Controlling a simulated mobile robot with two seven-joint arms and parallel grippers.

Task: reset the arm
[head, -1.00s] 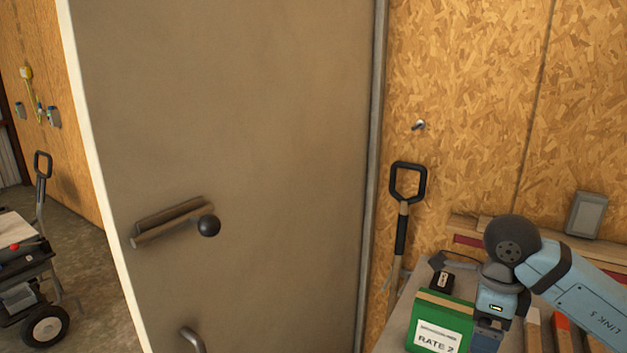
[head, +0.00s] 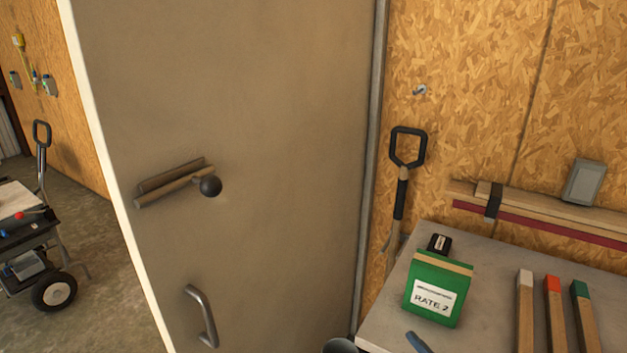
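Neither of my grippers shows in the head view. A dark rounded piece (head: 341,346) and a blue piece (head: 418,342) at the bottom edge look like parts of my arm, but too little shows to be sure. A green bag (head: 437,288) labelled "RATE 2" stands on the grey bench (head: 490,257) at lower right, with nothing gripping it.
A black-handled tool (head: 405,175) leans on the wall. Coloured-end sticks (head: 555,310) lie on the bench. A wheeled cart (head: 30,250) stands at left.

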